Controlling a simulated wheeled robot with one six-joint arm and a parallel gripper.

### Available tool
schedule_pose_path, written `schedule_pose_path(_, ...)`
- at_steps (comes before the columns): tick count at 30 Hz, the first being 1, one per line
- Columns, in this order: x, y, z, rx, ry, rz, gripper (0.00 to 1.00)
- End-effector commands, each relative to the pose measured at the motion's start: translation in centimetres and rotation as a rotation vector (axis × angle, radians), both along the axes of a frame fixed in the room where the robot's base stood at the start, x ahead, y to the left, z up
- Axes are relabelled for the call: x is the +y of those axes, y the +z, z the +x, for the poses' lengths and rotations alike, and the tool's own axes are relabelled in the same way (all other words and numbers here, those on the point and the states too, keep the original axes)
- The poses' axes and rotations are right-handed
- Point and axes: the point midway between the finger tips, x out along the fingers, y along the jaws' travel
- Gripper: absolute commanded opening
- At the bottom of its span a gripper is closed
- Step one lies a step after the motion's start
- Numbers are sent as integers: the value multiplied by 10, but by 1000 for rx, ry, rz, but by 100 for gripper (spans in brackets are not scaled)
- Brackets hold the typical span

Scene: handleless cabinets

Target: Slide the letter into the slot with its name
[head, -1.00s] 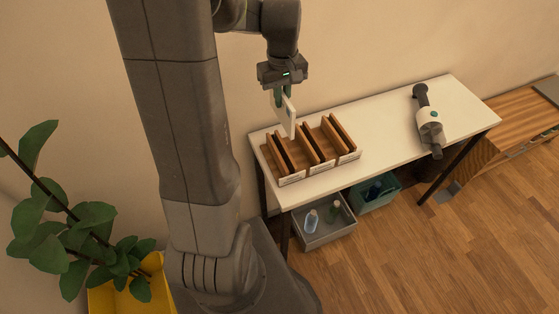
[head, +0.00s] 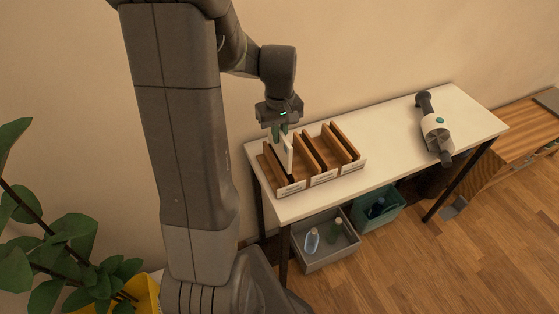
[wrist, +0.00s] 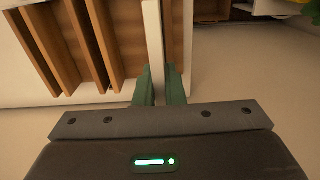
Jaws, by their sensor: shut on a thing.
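My gripper (head: 280,133) is shut on a white letter (head: 286,154) and holds it upright. The letter's lower part is at the left slot of the wooden letter sorter (head: 331,177); I cannot tell how deep it reaches. In the wrist view the letter (wrist: 154,45) shows edge-on between the green fingertips (wrist: 159,88), beside wooden dividers (wrist: 105,40). The sorter has three slots with white name labels (head: 323,178) on its front. The label writing is too small to read, and no name shows on the letter.
The sorter stands at the left end of a white table (head: 390,150). A white and dark grey device (head: 436,133) lies at the table's right end. Below are a grey bin (head: 328,258) with bottles and a teal bin (head: 378,215). The table's middle is clear.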

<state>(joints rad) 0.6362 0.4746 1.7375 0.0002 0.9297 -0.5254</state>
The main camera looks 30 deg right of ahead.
Motion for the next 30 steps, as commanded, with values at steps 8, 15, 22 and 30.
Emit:
schedule_pose_path(8,0,-34,0,2,0,1,0)
schedule_pose_path(15,0,-64,0,2,0,1,0)
schedule_pose_path(22,0,-68,0,-1,0,-1,0)
schedule_pose_path(30,0,-72,0,-1,0,0,17)
